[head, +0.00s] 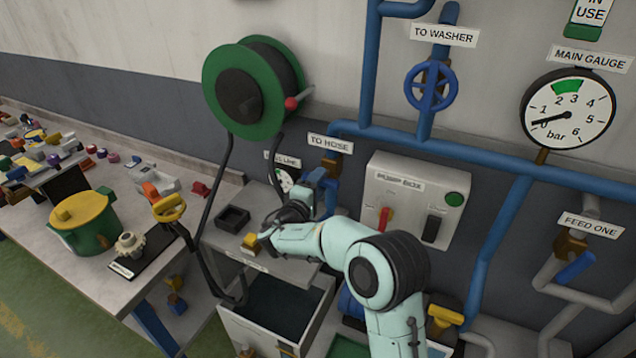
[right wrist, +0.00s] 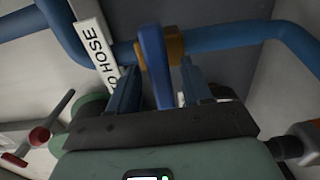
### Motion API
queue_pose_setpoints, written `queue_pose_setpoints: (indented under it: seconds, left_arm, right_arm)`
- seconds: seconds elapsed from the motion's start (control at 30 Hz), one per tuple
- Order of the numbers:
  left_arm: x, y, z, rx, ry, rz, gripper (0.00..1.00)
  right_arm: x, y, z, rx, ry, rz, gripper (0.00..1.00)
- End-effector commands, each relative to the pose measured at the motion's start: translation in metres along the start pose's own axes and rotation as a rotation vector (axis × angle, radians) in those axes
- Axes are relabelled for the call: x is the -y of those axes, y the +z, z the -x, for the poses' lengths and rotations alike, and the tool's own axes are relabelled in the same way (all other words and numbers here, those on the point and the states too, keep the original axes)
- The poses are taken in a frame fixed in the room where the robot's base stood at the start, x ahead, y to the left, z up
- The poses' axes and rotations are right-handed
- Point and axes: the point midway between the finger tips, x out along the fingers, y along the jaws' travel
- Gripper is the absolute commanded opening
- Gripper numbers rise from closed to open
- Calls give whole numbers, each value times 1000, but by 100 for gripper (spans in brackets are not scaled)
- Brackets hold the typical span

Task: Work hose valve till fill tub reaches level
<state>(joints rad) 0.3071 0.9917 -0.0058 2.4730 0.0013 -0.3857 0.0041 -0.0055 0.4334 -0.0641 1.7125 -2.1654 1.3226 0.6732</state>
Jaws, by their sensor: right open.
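The hose valve (head: 332,167) is brass, under the "TO HOSE" sign (head: 330,143), on the blue pipe. My right gripper (head: 318,187) is up at this valve and hides much of it. In the right wrist view the valve's blue lever (right wrist: 153,60) stands between my two open fingers (right wrist: 160,90); I cannot tell whether either finger touches it. The fill tub (head: 240,330) stands below my right arm, with a dark interior whose liquid level I cannot read. My left gripper is not in view.
A green hose reel (head: 225,75) hangs on the wall, its black hose (head: 207,190) running down. The pump box (head: 413,175) has a red lever. The main gauge (head: 570,108) needle is near zero. A bench (head: 120,290) at left holds a green pot (head: 85,225).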

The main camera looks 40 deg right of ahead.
Motion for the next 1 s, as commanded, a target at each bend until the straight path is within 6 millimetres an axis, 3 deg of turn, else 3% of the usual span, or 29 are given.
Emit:
queue_pose_setpoints:
  seconds: [0.1,0.23,0.27,0.53,0.73,1.0]
  left_arm:
    - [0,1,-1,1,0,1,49]
    - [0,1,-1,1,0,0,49]
    - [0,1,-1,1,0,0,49]
    - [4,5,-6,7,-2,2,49]
    - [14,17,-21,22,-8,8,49]
    - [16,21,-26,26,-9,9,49]
  right_arm:
    - [1,0,0,0,0,1,49]
    - [1,0,0,1,0,0,7]
    - [1,0,0,1,0,0,0]
    - [2,1,1,0,0,41,0]
    - [2,0,1,-2,3,239,0]
    - [0,0,0,0,2,440,0]
